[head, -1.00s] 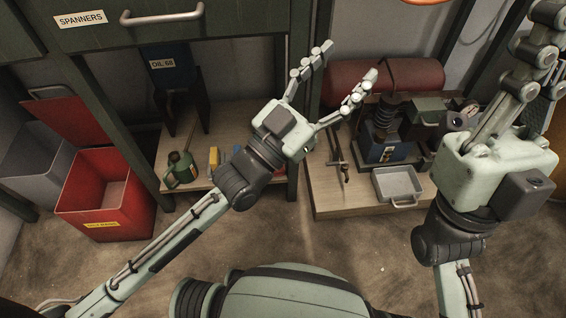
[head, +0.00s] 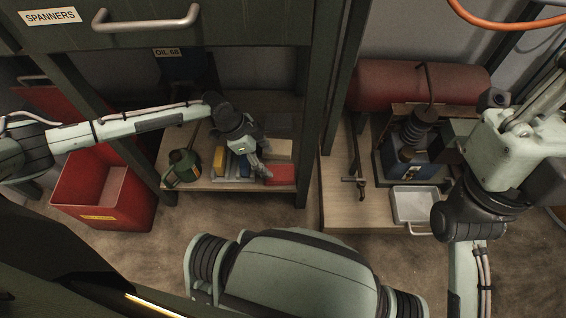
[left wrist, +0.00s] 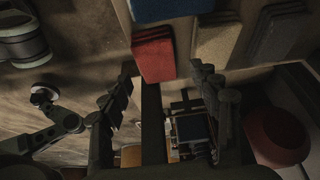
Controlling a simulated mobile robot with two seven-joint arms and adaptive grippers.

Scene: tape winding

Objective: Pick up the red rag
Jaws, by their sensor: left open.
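The red rag (head: 280,174) lies folded at the front right of the low wooden shelf under the drawer unit. My left gripper (head: 262,176) points down beside its left end in the head view. In the left wrist view the red rag (left wrist: 153,58) shows between the two spread fingers of the left gripper (left wrist: 165,72), at about fingertip level in the picture; I cannot tell whether they touch it. The left gripper is open and holds nothing. My right gripper (head: 540,105) is at the right edge, partly cut off, away from the rag.
A green oil can (head: 182,168) stands farther left. A red bin (head: 105,195) is left of the shelf. The drawer front (head: 150,50) overhangs it. A metal tray (head: 413,205) stands right.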

